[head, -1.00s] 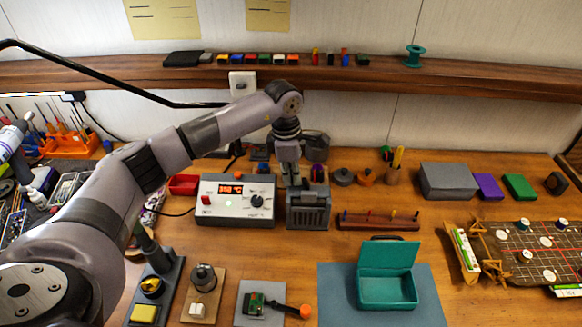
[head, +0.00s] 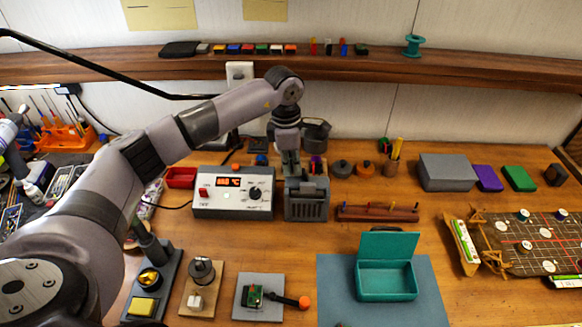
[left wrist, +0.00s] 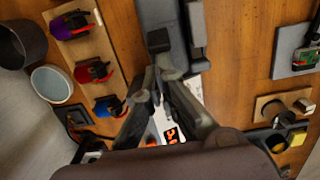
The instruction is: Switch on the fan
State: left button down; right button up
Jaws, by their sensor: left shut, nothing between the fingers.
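The likely fan is a grey box with a slatted front (head: 305,208), standing on the bench right of the white soldering station. My left gripper (head: 290,170) points down at the back top edge of this box. Its fingers are shut and empty. In the left wrist view the closed fingertips (left wrist: 160,74) are close to a small black block (left wrist: 158,40) on the grey housing (left wrist: 160,12). I cannot tell whether they touch it, or whether the block is the switch. My right gripper is not in view.
The white soldering station (head: 233,200) with a lit red display stands just left of the grey box. A brown rack (head: 377,214) lies to its right. A dark cup (head: 315,134) stands behind. A teal open box (head: 386,281) sits on a blue mat in front.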

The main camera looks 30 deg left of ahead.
pick_arm(q)
jog(key=shift+w+d+r+b, duration=0.2)
jog(key=shift+d+b, duration=0.2)
jog(key=shift+b, duration=0.3)
jog(key=shift+w+d+r+b, duration=0.2)
jog(key=shift+d+b, duration=0.15)
jog(key=shift+b, duration=0.3)
jog(key=shift+r, duration=0.2)
jog(key=shift+r+p, duration=0.55)
jog(key=shift+r, duration=0.15)
jog(key=shift+r, duration=0.1)
